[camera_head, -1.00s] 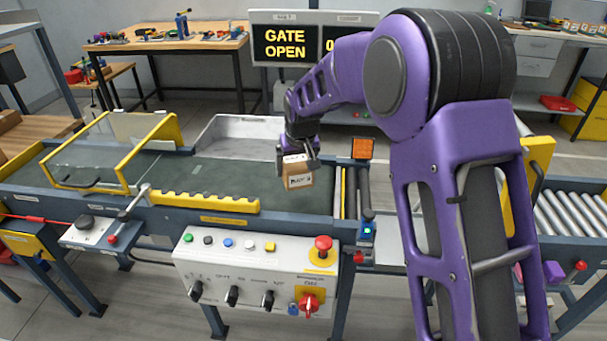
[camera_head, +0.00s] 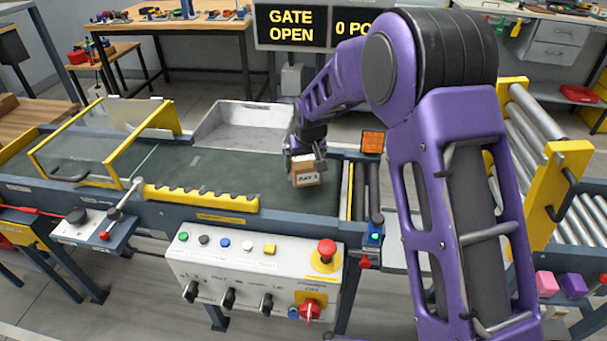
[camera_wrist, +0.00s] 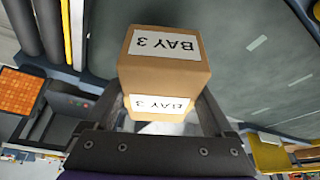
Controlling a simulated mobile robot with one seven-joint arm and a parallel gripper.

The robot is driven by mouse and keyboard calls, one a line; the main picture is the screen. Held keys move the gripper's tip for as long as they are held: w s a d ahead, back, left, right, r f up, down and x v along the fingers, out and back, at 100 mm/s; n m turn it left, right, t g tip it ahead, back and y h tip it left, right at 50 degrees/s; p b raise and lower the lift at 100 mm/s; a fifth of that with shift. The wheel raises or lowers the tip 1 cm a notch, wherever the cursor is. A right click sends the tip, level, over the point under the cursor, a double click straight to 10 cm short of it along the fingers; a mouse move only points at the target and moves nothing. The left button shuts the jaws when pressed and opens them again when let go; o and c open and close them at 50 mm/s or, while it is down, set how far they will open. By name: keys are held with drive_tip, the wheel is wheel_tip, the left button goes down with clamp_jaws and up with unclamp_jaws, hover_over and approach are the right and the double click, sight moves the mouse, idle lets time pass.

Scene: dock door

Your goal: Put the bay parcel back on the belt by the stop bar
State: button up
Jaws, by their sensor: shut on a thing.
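The bay parcel (camera_head: 306,179) is a small brown box with a white label, held over the right end of the dark green belt (camera_head: 235,182). In the wrist view the parcel (camera_wrist: 165,65) shows "BAY 3" on two faces. My gripper (camera_head: 306,162) is shut on it, with a finger on either side in the wrist view. A yellow bar (camera_head: 350,190) crosses the belt's end just right of the parcel; it looks like the stop bar. I cannot tell whether the parcel's underside touches the belt.
A control panel (camera_head: 252,270) with knobs and a red button stands in front of the belt. A yellow-framed clear guard (camera_head: 95,145) covers the belt's left part. A grey tray (camera_head: 240,128) lies behind. The sign (camera_head: 291,25) reads "GATE OPEN". Rollers (camera_head: 590,215) stand at right.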

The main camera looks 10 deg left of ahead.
sight(306, 162)
drive_tip(key=shift+f, duration=1.6)
drive_tip(key=shift+f, duration=0.1)
drive_tip(key=shift+f+b, duration=0.15)
drive_tip(key=shift+b, duration=0.2)
drive_tip(key=o, duration=1.3)
drive_tip(key=shift+r+p, duration=0.35)
drive_tip(key=shift+r, duration=0.05)
drive_tip(key=v, duration=1.1)
drive_tip(key=shift+s+r+p, duration=0.1)
drive_tip(key=shift+r+p, duration=0.25)
drive_tip(key=shift+p, duration=0.05)
